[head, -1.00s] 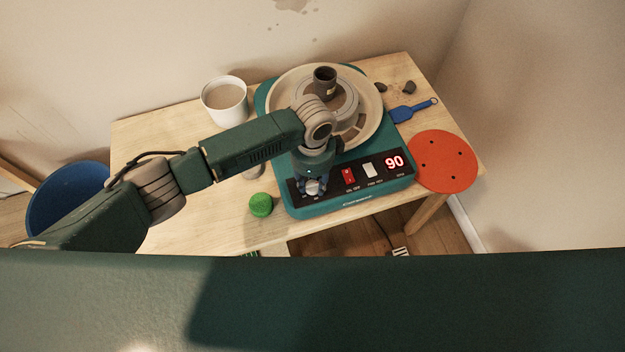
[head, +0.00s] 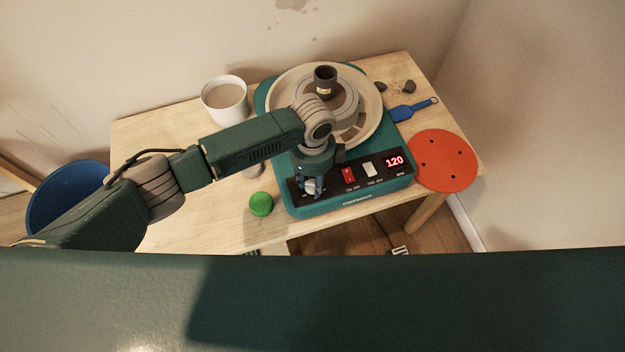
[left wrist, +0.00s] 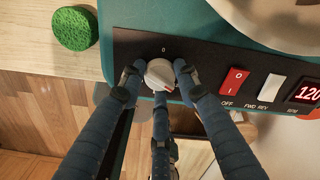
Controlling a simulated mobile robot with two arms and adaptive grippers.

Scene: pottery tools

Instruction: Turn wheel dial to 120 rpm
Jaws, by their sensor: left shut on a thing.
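The pottery wheel (head: 330,208) is a teal machine on the wooden table, with a black control panel along its front. Its red display (head: 395,161) reads 120; part of it shows in the left wrist view (left wrist: 308,92). The light grey dial (left wrist: 160,75) sits at the panel's left end, under a 0 mark. My left gripper (left wrist: 158,78) has its blue fingers closed around the dial, seen from above in the left wrist view. In the head view my left gripper (head: 311,186) is over the panel's left end and partly hides the dial. My right gripper is not in view.
A red rocker switch (head: 349,176) and a white one (head: 369,169) sit right of the dial. A green sponge (head: 261,204) lies left of the wheel. A white bucket (head: 225,101), a blue tool (head: 412,110) and an orange disc (head: 443,161) are around it.

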